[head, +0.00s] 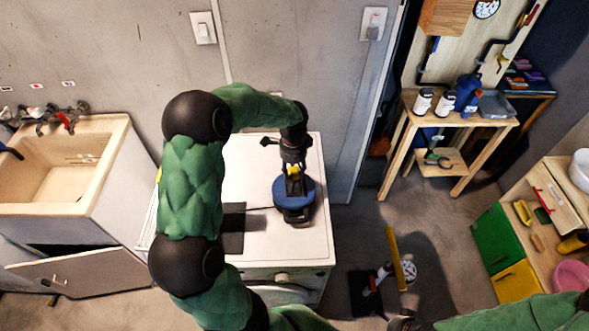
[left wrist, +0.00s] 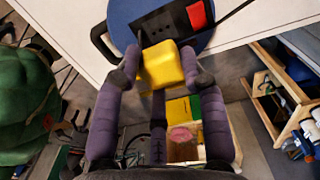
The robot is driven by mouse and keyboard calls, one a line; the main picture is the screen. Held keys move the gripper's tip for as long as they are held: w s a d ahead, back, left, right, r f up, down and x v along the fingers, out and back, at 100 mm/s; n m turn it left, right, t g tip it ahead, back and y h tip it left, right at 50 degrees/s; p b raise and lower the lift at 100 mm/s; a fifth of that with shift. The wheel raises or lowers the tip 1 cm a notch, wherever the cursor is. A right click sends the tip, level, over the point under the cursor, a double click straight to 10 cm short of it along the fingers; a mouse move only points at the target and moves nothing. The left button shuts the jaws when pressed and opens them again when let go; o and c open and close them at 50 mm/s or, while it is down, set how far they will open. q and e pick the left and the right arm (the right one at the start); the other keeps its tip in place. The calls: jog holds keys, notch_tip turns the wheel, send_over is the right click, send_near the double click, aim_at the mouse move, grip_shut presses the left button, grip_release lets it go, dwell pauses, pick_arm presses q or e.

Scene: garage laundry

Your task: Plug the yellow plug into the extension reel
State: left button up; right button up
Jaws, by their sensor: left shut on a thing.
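The yellow plug (left wrist: 162,68) is held between the purple fingers of my left gripper (left wrist: 158,80) in the left wrist view. In the head view the plug (head: 293,171) shows small between the fingertips of my left gripper (head: 294,178). The extension reel (head: 308,199) is a blue and black disc on the white machine. In the left wrist view the reel (left wrist: 117,27) has a black socket panel and a red switch. The plug lies just in front of the panel and overlaps its edge; I cannot tell whether they touch. The plug's prongs are hidden. My right gripper (head: 402,322) is barely visible at the bottom edge.
The white machine top (head: 250,165) bears the reel, with a dark flat patch (head: 233,228) left of it and a thin dark cable. A sink (head: 70,175) is at left. A wooden shelf (head: 460,110) with bottles and a cabinet (head: 515,235) stand at right. A yellow-handled tool (head: 394,258) stands on the floor.

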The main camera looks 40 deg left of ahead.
aim_at(294, 188)
pick_arm(q)
jog(key=shift+f, duration=0.1)
jog(key=shift+f+b, duration=2.1)
jog(key=shift+f, duration=0.65)
jog(key=shift+p, duration=0.35)
jog(key=shift+f+b, duration=0.4)
jog(key=shift+f, duration=0.2)
dwell(0.5)
jog(key=o, duration=1.1)
jog(key=shift+o, duration=0.2)
notch_tip(294, 188, up, 12)
